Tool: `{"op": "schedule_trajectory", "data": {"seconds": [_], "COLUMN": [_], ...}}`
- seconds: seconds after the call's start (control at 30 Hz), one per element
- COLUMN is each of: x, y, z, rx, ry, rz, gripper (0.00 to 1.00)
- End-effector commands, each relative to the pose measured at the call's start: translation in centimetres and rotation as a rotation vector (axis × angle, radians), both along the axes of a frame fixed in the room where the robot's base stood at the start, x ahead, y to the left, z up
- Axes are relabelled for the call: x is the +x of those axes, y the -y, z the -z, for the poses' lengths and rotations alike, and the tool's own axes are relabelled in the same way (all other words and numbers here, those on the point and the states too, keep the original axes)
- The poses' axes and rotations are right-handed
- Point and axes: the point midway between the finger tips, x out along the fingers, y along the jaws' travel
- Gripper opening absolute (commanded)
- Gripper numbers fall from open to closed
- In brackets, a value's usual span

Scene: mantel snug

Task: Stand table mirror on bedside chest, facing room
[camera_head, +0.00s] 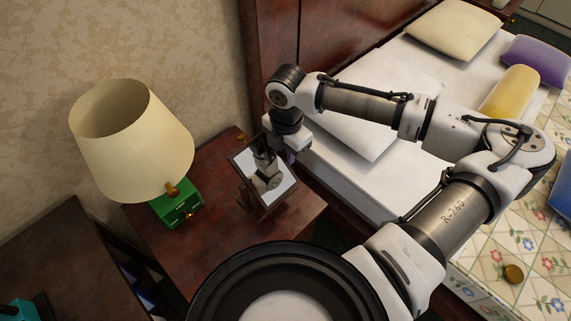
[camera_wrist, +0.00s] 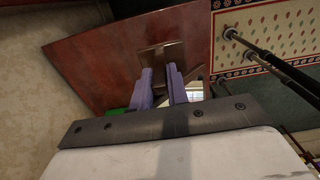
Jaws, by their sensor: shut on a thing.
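The table mirror (camera_head: 268,184) has a dark wooden frame, and its glass faces the head camera, reflecting part of my arm. It is upright with a slight tilt, over or on the right part of the red-brown bedside chest (camera_head: 192,257). Whether its base touches the top is unclear. My gripper (camera_head: 290,156) is shut on the mirror from above and behind. In the wrist view, the purple fingers of my gripper (camera_wrist: 161,74) close around the mirror, with a brown part of the mirror (camera_wrist: 160,58) beyond them. The chest top (camera_wrist: 105,65) lies below.
A lamp (camera_head: 133,140) with a cream shade and green base stands on the chest, left of the mirror. The bed (camera_head: 340,180) adjoins on the right, its dark headboard (camera_head: 285,40) behind. The chest's front left is clear.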

Motion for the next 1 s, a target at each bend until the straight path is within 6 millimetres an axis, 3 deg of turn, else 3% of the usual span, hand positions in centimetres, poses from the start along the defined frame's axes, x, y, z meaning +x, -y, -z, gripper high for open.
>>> {"op": "schedule_trajectory", "data": {"seconds": [0.5,0.9,0.93,1.0], "x": [0.0,0.0,0.0,0.0], "y": [0.0,0.0,0.0,0.0], "z": [5.9,6.5,6.4,6.4], "rx": [-0.001,0.001,0.0,0.0], "ry": [0.001,0.0,0.0,0.0], "rz": [0.001,0.001,0.001,0.001], "gripper": [0.0,0.0,0.2,0.29]}}
